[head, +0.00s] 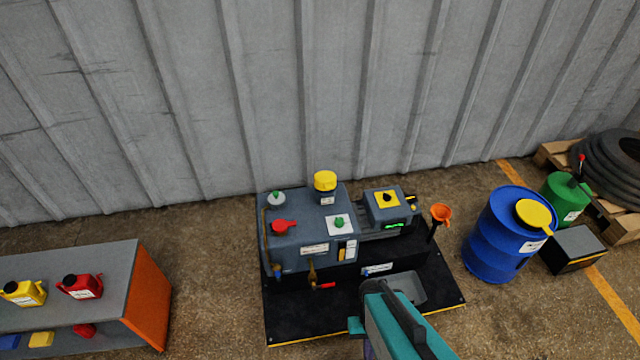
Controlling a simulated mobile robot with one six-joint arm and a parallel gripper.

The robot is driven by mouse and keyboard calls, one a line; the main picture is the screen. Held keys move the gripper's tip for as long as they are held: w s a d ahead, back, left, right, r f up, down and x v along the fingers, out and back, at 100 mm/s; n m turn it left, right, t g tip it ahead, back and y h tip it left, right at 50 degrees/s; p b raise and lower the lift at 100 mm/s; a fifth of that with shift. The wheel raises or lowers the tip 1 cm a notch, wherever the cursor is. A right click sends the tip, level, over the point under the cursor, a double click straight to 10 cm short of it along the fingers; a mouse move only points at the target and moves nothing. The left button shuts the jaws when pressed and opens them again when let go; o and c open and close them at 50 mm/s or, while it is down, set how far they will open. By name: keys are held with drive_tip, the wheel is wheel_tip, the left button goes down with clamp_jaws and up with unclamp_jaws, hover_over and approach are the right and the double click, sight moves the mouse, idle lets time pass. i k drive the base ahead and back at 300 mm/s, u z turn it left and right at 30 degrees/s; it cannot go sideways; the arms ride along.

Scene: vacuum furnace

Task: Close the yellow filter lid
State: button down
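The yellow filter lid (325,181) is a round yellow cap at the back of the grey-blue pump unit (300,245). It sits above a short neck with a white label. At this size I cannot tell whether it is fully seated or slightly raised. My teal and dark arm (400,330) reaches in from the bottom edge, in front of the unit and well apart from the lid. I cannot make out any gripper fingers; the end of my arm is not clearly shown.
A red handle (284,227), a green knob (339,223) and a yellow-topped box (387,198) are near the lid. A bench (100,260) with canisters is left. A corrugated wall (300,90) rises behind.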

sight(324, 181)
drive_tip(key=u, duration=0.2)
drive_tip(key=k, duration=0.5)
drive_tip(key=u, duration=0.95)
drive_tip(key=k, duration=0.85)
drive_tip(key=u, duration=0.75)
drive_tip(key=i, duration=1.2)
drive_tip(key=z, duration=0.55)
drive_tip(key=i, duration=0.6)
drive_tip(key=z, duration=0.85)
drive_tip(key=i, duration=0.45)
drive_tip(key=z, duration=0.1)
